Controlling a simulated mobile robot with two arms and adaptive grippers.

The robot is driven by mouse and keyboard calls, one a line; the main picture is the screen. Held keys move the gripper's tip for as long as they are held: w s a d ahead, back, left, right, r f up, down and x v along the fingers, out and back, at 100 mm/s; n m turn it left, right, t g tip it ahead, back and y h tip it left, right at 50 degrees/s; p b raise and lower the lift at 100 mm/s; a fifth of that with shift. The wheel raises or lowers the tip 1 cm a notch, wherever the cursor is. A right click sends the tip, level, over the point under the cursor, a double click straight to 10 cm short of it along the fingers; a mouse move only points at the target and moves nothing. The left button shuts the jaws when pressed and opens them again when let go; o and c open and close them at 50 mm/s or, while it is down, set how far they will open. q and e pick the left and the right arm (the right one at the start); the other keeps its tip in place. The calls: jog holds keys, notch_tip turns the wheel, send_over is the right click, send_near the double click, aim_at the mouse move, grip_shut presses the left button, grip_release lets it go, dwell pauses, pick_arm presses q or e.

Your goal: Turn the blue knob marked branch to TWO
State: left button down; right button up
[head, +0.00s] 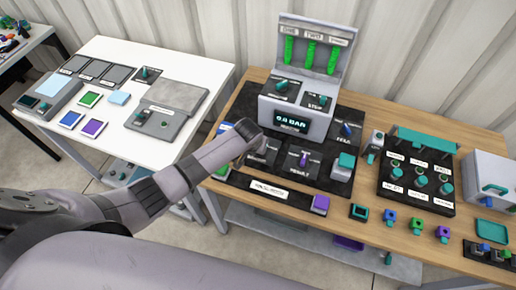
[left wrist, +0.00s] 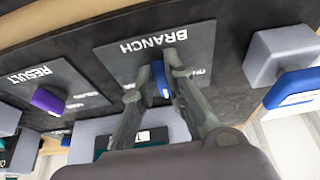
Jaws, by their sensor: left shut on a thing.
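The blue branch knob (left wrist: 161,80) sits on a dark panel (left wrist: 118,60) lettered BRANCH, which appears upside down in the left wrist view. The fingers of my left gripper (left wrist: 158,72) stand on either side of the knob and are shut on it. Small position labels lie beside the fingers, too blurred and covered to read surely, so I cannot tell which one the knob points to. In the head view my left gripper (head: 263,152) reaches down to the black board's left part and hides the knob. My right gripper is in neither view.
A purple result knob (left wrist: 48,100) is beside the branch panel. A grey block with a blue front (left wrist: 290,88) stands on the other side. The display console (head: 297,110) rises just behind my gripper. A white table (head: 185,72) is at the left.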

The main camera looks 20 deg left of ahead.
pick_arm(q)
jog(key=shift+w, duration=0.1)
jog(key=c, duration=1.6)
grip_release()
jog(key=shift+r, duration=0.1)
jog(key=v, duration=1.2)
